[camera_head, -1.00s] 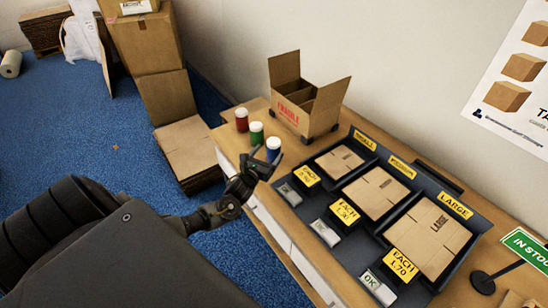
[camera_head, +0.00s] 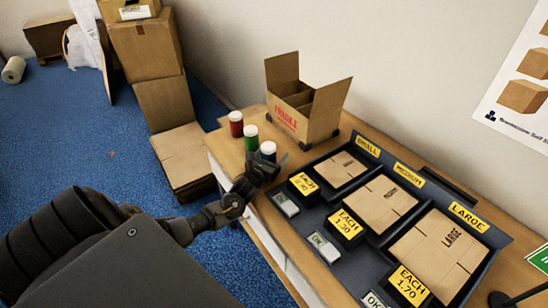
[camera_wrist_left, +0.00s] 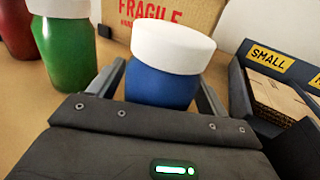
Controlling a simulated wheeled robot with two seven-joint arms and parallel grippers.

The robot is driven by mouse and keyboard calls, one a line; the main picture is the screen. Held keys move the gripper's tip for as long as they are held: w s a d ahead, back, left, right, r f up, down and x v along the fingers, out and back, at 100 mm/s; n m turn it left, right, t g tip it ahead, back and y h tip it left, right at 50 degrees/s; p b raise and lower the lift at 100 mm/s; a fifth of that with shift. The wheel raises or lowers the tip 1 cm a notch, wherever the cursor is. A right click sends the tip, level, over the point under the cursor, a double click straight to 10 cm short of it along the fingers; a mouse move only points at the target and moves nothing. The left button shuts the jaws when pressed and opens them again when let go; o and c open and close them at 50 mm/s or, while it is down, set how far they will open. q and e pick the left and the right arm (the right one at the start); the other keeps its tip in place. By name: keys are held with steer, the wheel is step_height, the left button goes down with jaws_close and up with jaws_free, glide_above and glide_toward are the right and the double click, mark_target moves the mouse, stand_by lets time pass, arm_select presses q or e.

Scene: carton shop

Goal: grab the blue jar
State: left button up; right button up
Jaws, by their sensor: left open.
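The blue jar (camera_head: 268,149) with a white lid stands upright on the wooden counter, at the right end of a row of jars. It shows large in the left wrist view (camera_wrist_left: 163,84), between the two fingers of my left gripper. My left gripper (camera_head: 268,163) is open around the jar, one finger on each side; I cannot tell whether either touches it. The jar's lower part is hidden behind the gripper. My right gripper is not in view.
A green jar (camera_head: 251,138) stands close beside the blue one, with a red jar (camera_head: 236,125) farther left. A FRAGILE carton (camera_head: 308,116) stands behind. A dark tray (camera_head: 318,192) with flat cartons lies to the right.

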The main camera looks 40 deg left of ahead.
mark_target(265, 149)
arm_select(q)
steer(key=shift+w+f, duration=0.1)
steer(key=shift+w, duration=0.05)
steer(key=shift+s+a, duration=0.15)
steer(key=shift+s, duration=0.1)
steer(key=shift+c, duration=0.3)
steer(key=shift+a, duration=0.1)
steer(key=c, duration=0.5)
steer(key=shift+c, duration=1.1)
steer(key=c, duration=0.4)
steer(key=shift+r, duration=0.45)
step_height(265, 149, up, 2)
steer(key=shift+r, duration=0.1)
steer(key=s+r, duration=0.4)
steer(key=r, duration=0.1)
steer(key=shift+s+d+r, duration=0.15)
steer(key=shift+d+r, duration=0.05)
steer(key=shift+d, duration=0.15)
steer(key=s+d+r, duration=0.1)
steer(key=s+r, duration=0.4)
steer(key=s, duration=0.4)
steer(key=shift+s, duration=0.3)
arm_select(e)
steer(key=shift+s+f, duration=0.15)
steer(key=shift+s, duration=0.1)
